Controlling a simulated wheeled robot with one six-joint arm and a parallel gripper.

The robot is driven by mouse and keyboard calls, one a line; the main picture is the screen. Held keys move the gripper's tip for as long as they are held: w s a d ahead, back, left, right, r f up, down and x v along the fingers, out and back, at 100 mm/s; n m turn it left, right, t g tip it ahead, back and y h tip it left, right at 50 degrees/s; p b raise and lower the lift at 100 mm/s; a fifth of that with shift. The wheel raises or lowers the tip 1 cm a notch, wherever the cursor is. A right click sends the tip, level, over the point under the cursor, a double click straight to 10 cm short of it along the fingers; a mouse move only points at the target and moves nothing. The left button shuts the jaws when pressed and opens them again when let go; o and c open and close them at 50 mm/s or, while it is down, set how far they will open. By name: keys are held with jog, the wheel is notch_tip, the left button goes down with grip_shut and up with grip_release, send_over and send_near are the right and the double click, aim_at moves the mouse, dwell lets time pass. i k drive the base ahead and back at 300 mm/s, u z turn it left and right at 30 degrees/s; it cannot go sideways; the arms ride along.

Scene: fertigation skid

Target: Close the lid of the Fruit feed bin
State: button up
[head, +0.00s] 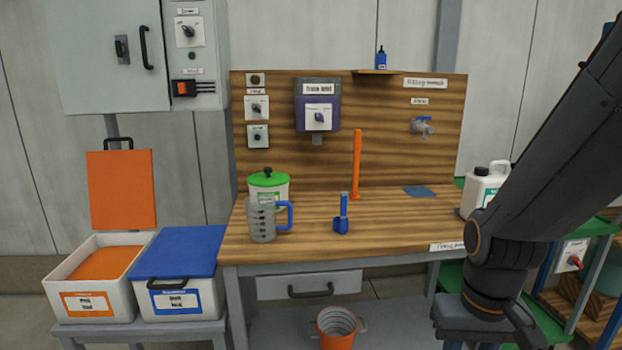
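The bin with the orange label (88,304) stands at the lower left on a low grey stand. It is a white box with orange contents. Its orange lid (122,188) stands open, upright at the back, with a dark handle at its top edge. The label print is too small to read surely; it may be the Fruit feed bin. Beside it on the right is a white bin (180,301) with its blue lid (182,252) shut. My arm fills the right side of the view, and my gripper is out of the picture.
An orange bucket (337,328) is below. A wall cabinet (95,60) hangs above the open lid.

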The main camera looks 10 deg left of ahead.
aim_at(122, 185)
jog(key=k, duration=0.6)
jog(key=u, duration=0.6)
jog(key=i, duration=0.5)
jog(key=u, duration=1.05)
jog(key=i, duration=1.4)
jog(key=z, duration=0.2)
